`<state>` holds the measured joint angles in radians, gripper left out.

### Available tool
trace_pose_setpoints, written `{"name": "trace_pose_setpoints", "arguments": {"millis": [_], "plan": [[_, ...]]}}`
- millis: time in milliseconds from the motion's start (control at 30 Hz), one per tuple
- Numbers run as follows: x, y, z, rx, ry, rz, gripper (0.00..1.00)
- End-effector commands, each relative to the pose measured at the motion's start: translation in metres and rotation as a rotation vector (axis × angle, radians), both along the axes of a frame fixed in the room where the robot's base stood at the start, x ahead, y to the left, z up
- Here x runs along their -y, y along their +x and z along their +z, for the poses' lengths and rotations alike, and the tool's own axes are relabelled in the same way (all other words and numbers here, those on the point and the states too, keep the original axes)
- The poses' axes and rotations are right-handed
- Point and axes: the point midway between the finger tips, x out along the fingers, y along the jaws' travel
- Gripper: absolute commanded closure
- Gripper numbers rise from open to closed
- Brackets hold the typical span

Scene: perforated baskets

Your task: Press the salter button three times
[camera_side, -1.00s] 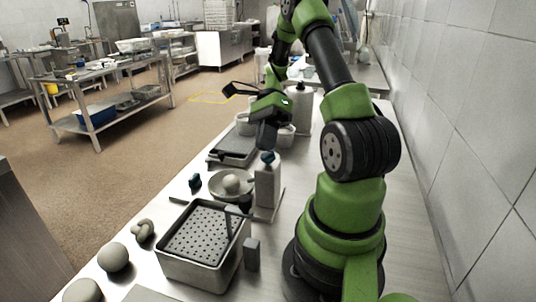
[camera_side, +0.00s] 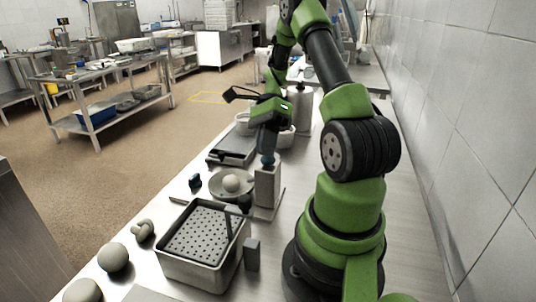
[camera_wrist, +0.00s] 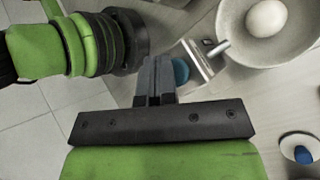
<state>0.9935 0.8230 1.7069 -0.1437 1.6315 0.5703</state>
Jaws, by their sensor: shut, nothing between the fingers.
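The salter (camera_side: 267,186) is a grey upright box on a flat base, with a blue button on its top. My gripper (camera_side: 267,153) points down right above it, its tips at or very near the button; I cannot tell whether they press it. In the wrist view my closed fingers (camera_wrist: 157,72) partly cover the salter (camera_wrist: 202,60), and its blue button (camera_wrist: 181,71) shows just beside them. The fingers are together and empty. A short spout (camera_wrist: 219,49) reaches from the salter toward a shallow bowl (camera_wrist: 232,22) with a pale round ball (camera_wrist: 267,18) in it.
A perforated metal basket (camera_side: 207,238) stands in front of the salter. A dark flat scale-like device (camera_side: 232,150) and pale containers lie behind. A tall bottle (camera_side: 300,108) stands at the back right. Pale round lumps (camera_side: 113,257) lie at the front left.

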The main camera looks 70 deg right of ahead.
Motion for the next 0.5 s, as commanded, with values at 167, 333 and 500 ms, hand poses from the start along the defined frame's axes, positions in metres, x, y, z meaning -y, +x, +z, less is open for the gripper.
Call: {"name": "trace_pose_setpoints", "arguments": {"millis": [167,333,500], "plan": [[0.0,-0.0001,-0.0012,0.0,-0.001,0.001,1.0],[0.0001,-0.0002,-0.001,0.0,-0.001,0.001,1.0],[0.0002,-0.0001,0.0031,0.0,-0.001,0.001,1.0]]}}
